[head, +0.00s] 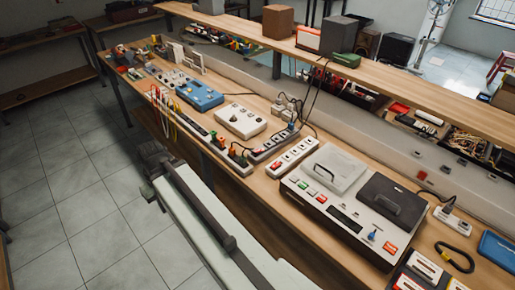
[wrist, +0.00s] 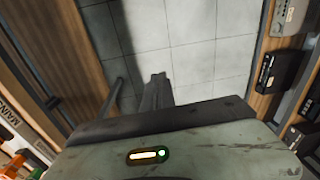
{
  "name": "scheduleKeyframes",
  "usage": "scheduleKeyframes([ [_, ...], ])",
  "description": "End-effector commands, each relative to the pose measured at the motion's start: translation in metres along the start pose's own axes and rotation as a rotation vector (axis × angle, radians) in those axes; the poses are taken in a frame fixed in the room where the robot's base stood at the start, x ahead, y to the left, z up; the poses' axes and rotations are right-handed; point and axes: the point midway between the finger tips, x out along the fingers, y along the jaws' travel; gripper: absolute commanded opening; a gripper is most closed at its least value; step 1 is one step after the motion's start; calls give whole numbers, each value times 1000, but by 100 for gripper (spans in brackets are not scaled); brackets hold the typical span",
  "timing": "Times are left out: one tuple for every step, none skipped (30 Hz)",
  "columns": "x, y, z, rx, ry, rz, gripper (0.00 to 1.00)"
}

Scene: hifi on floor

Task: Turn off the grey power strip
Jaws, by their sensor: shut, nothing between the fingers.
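Several power strips lie on the wooden bench in the head view. A pale one with a red switch (head: 292,158) lies left of the large console. A greyer one with plugs in it (head: 274,145) lies just behind it. A long one with coloured cables (head: 188,118) runs along the front edge. I cannot tell for certain which is the grey one, nor read its switch. My gripper (wrist: 157,80) is shut and empty in the wrist view, over the tiled floor. My arm extends along the front of the bench in the head view, apart from the strips.
A large console with two dark handles (head: 340,195) fills the right of the bench. A white box with a dial (head: 240,120) and a blue device (head: 199,94) stand farther left. A raised wooden shelf (head: 400,88) runs behind. The tiled floor (head: 85,170) at left is clear.

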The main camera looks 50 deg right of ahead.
Motion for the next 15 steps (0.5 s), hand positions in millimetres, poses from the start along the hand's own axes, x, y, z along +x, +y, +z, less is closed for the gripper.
scheduleKeyframes([
  [-13, 34, -3, 21, 31, -39, 0],
  [-19, 54, -4, 25, 56, -66, 0],
  [-28, 82, -5, 30, 96, -102, 0],
  [-35, 104, -5, 33, 131, -125, 0],
  [-42, 126, -3, 37, 166, -146, 0],
  [-53, 156, 0, 42, 220, -167, 0],
  [-61, 178, 4, 46, 261, -180, 0],
  [-70, 202, 9, 50, 305, -188, 0],
  [-81, 232, 17, 57, 364, -192, 0],
  [-90, 255, 24, 62, 409, -191, 0],
  [-99, 277, 32, 67, 454, -187, 0],
  [-110, 304, 44, 73, 509, -176, 0],
  [-119, 323, 53, 76, 548, -166, 0],
  [-126, 341, 63, 81, 585, -153, 0],
  [-136, 361, 75, 85, 628, -135, 0],
])
